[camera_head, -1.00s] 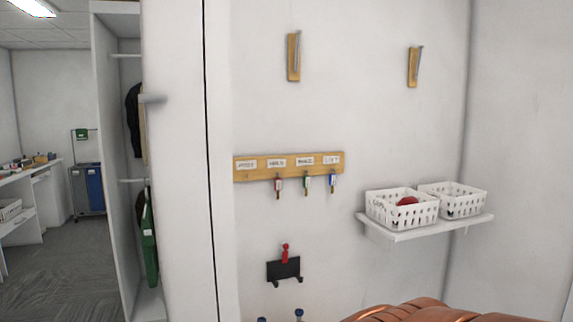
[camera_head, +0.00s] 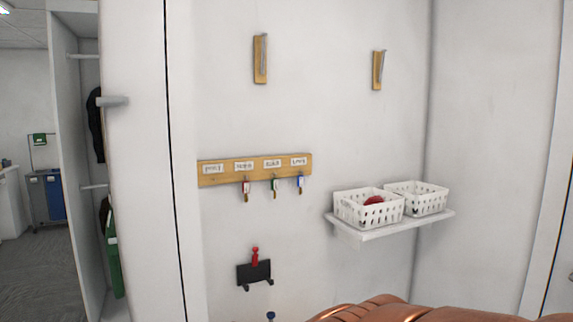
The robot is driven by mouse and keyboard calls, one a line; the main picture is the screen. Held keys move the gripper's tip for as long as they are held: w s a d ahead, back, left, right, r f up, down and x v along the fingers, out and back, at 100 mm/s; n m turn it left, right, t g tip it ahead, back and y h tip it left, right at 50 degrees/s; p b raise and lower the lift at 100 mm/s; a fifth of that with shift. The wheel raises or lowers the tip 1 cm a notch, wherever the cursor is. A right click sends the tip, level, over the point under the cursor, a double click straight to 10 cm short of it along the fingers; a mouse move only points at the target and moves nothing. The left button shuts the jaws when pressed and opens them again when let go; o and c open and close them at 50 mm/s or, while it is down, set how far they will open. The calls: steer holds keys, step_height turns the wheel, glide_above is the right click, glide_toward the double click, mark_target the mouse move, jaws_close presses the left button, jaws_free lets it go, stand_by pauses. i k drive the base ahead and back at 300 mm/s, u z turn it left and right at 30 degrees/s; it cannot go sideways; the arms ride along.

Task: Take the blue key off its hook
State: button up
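The blue key (camera_head: 300,184) hangs at the right end of a wooden key rack (camera_head: 208,181) on the white wall, under the rightmost label. A green key (camera_head: 275,188) and a red key (camera_head: 246,190) hang to its left on the same rack. The leftmost label has no key under it. My gripper is not in view.
A white shelf (camera_head: 352,235) to the right of the rack holds two white baskets (camera_head: 369,211), one with a red item. Two wooden hooks (camera_head: 260,60) are above. A black holder (camera_head: 254,272) with a red item is below.

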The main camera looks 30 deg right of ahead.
mark_target(300, 178)
steer(key=z, duration=1)
steer(key=i, duration=1)
steer(key=u, duration=0.5)
